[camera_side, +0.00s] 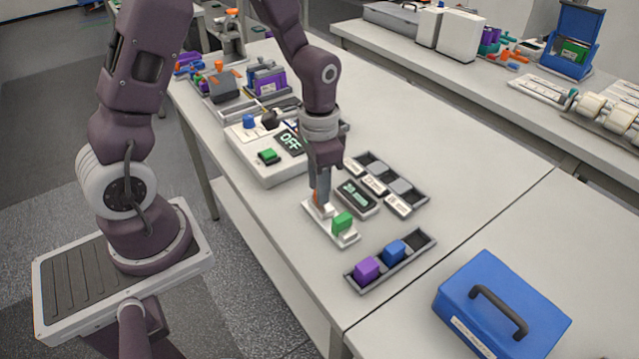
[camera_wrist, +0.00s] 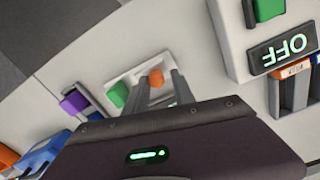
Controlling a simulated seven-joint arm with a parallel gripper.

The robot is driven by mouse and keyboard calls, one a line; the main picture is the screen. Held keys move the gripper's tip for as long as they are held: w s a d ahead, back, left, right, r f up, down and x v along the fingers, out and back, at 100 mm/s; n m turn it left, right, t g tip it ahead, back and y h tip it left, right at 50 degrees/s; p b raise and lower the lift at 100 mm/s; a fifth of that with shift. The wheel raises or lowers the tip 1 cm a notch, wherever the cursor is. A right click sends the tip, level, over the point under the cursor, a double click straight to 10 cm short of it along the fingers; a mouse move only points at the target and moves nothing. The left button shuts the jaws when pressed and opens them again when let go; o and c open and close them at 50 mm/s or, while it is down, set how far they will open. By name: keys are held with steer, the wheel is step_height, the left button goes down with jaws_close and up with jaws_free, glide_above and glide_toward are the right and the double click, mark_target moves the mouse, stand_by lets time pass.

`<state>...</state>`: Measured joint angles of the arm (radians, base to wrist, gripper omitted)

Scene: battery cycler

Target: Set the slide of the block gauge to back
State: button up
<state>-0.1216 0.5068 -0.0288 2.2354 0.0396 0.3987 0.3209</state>
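The block gauge (camera_side: 313,222) is a white plate with a green block (camera_side: 342,220) near its front end and an orange slide knob (camera_side: 316,198) farther back. In the wrist view the gauge (camera_wrist: 118,76) shows with the green block (camera_wrist: 118,94) and the orange knob (camera_wrist: 156,77). My gripper (camera_side: 322,198) is low over the knob's end of the gauge and partly hides it. In the wrist view my gripper (camera_wrist: 159,90) has its two fingers apart, with the knob showing between their tips. I cannot tell whether either finger touches it.
A small display (camera_side: 357,197) with green digits stands right of the gauge. A tray (camera_side: 408,262) with purple and blue blocks lies in front. A white device (camera_side: 275,170) reading OFF stands behind. A tray of labelled slots (camera_side: 413,193) and a blue case (camera_side: 495,290) are to the right.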

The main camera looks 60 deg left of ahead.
step_height(320, 180, up, 7)
steer(key=shift+r, duration=0.1)
stand_by(0.3)
steer(key=s+d+r+n+t, duration=0.3)
steer(key=s+r+t, duration=0.2)
steer(key=s+r, duration=0.8)
steer(key=s, duration=0.3)
steer(key=shift+r+t, duration=0.3)
